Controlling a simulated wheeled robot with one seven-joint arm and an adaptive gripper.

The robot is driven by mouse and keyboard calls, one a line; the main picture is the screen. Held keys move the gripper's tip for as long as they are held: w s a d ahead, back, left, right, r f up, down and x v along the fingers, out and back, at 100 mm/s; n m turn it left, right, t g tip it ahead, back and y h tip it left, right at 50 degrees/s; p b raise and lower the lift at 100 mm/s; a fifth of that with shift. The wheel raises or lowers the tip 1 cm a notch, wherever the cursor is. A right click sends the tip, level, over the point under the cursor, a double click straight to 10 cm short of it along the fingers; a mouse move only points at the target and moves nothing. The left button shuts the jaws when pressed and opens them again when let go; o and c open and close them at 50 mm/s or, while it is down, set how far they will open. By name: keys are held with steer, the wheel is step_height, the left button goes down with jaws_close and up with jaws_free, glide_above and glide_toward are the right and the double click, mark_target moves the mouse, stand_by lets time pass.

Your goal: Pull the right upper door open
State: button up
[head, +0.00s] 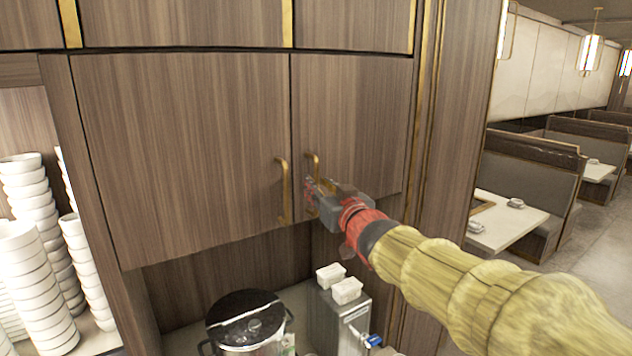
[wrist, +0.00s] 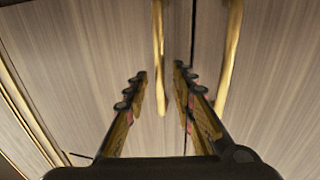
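The right upper door (head: 362,100) is a brown wood-grain panel, shut, with a vertical brass handle (head: 314,165) near its left edge. My gripper (head: 308,190) is at the lower part of this handle and partly hides it. In the wrist view, my gripper's two fingers (wrist: 160,72) are apart, with the handle (wrist: 159,60) showing in the gap between them. No finger clearly presses on it, and I cannot tell how deep the handle sits. The wrist view appears turned over, so the right door (wrist: 100,75) is on its left.
The left upper door (head: 185,140) is shut, with its own brass handle (head: 283,190) close by. Below are a black-lidded pot (head: 245,320) and a steel dispenser (head: 340,320) with white containers. Stacked white bowls (head: 35,270) stand left. Booths (head: 535,170) lie right.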

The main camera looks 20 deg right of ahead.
steer(key=shift+w+a, duration=0.1)
steer(key=shift+w, duration=1)
steer(key=shift+c, duration=0.9)
steer(key=c, duration=0.4)
jaws_close()
